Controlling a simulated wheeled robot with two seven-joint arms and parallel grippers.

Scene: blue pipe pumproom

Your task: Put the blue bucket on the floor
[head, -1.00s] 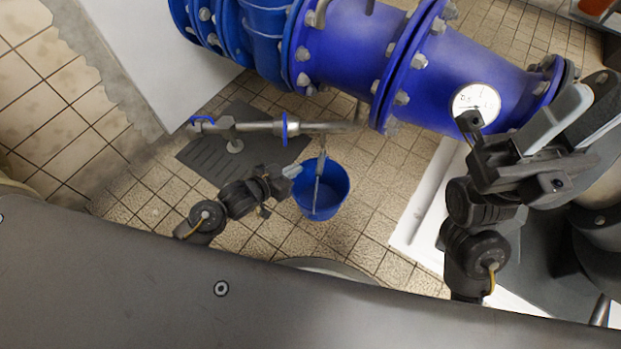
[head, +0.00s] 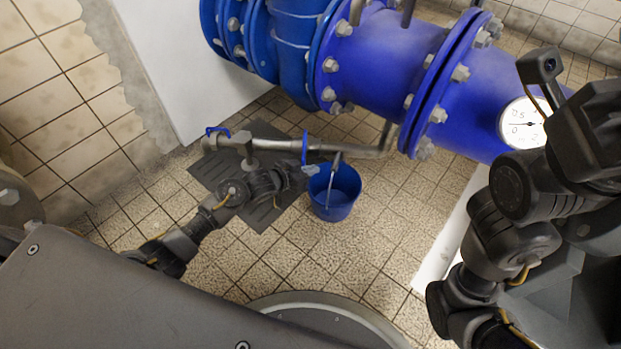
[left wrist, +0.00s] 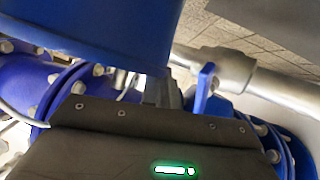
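The blue bucket (head: 334,203) is upright in the head view, below the end of the grey metal pipe, its thin handle standing up towards that pipe. I cannot tell whether it hangs or rests on something. My left gripper (head: 311,169) has its light grey tips at the bucket's left rim; their spacing is not clear. In the left wrist view the bucket (left wrist: 100,30) fills the upper left, very close, overlapping the finger area (left wrist: 162,90). My right gripper's dark body is at the right edge of the head view; its fingers are not visible.
The grey pipe (head: 350,150) with blue valve levers runs just behind the bucket. A large blue flanged pipe (head: 385,50) with a gauge (head: 523,124) stands beyond. A dark mat (head: 222,172) lies left. Tiled floor (head: 385,235) is clear right and in front.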

